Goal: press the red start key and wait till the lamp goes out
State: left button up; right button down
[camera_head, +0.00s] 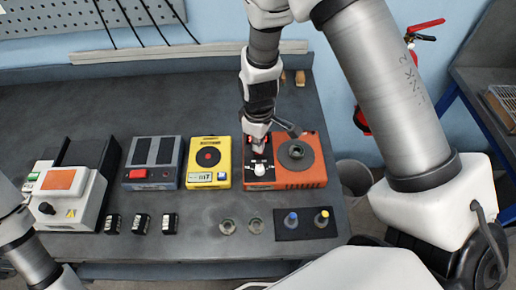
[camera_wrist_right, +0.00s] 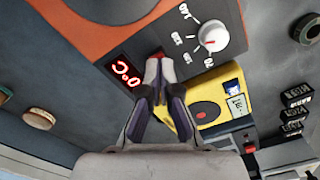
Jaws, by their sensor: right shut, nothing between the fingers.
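The orange device (camera_head: 313,175) stands at the right of the bench. Its black panel (camera_wrist_right: 185,60) carries a lit red display (camera_wrist_right: 126,73) and a white knob (camera_wrist_right: 212,36). My right gripper (camera_head: 257,148) is shut and empty, pointing down at this panel. In the right wrist view its fingertips (camera_wrist_right: 154,70) are together between display and knob. I cannot tell whether they touch the panel. A red block (camera_head: 138,173) shows on the grey-blue device. I cannot make out a lamp. My left gripper is out of view.
A yellow device (camera_head: 223,175) stands left of the orange one, then the grey-blue device (camera_head: 166,153) and a white device (camera_head: 84,204). Small dark blocks (camera_head: 141,223), round dishes (camera_head: 227,226) and a dark mat (camera_head: 290,234) with two capped items lie in front.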

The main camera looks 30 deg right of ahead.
jog(key=shift+f, duration=0.3)
notch_tip(320, 180, up, 6)
jog(key=p, duration=0.4)
jog(key=shift+r+p, duration=0.1)
jog(key=shift+p, duration=0.3)
dwell(0.5)
